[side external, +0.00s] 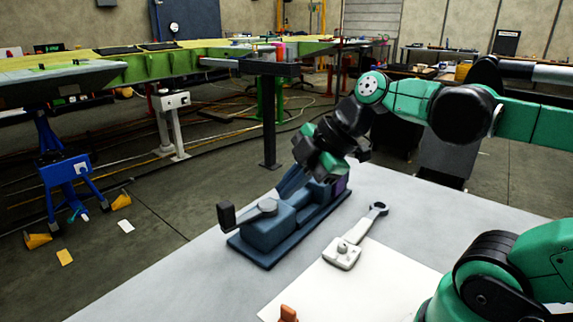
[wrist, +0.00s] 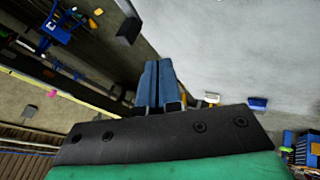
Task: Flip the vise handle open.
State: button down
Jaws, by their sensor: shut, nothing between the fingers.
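The blue-grey vise (side external: 285,222) lies on the grey table near its far left edge. Its handle (side external: 245,210) is a grey lever at the left end, with a dark block-shaped grip sticking out to the left. My gripper (side external: 281,191) reaches down from the upper right to just over the vise body. Whether it touches the vise cannot be told. In the wrist view, the two blue fingers (wrist: 158,64) lie side by side, shut with nothing between them. A dark block (wrist: 128,30) beyond the fingertips may be the handle grip. My gripper hides part of the vise's far end.
A white tool with a dark ring end (side external: 347,246) lies right of the vise, partly on a white sheet (side external: 375,282). A small orange object (side external: 288,313) is at the front edge of the picture. Bare table (side external: 180,275) lies front left of the vise.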

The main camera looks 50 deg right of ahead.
aim_at(225, 205)
jog(key=shift+w+a+f, duration=0.35)
jog(key=shift+w+f, duration=0.95)
jog(key=shift+w, duration=0.2)
jog(key=shift+w+a+f, duration=0.4)
jog(key=shift+w+f, duration=0.85)
jog(key=shift+w, duration=0.3)
jog(key=shift+w+a+f, duration=0.35)
jog(key=shift+w+f, duration=0.95)
jog(key=shift+w, duration=0.2)
jog(key=shift+w+m+h, duration=0.4)
jog(key=shift+m, duration=0.2)
jog(key=w+m+t+h, duration=0.1)
jog(key=w+m, duration=0.1)
jog(key=shift+w+a+m+h, duration=0.15)
jog(key=shift+w+m+h, duration=0.1)
jog(key=shift+m+h, duration=0.15)
jog(key=w+d+m+g+h, duration=0.2)
jog(key=w+d+m+h, duration=0.4)
jog(key=m, duration=0.5)
jog(key=shift+w, duration=0.7)
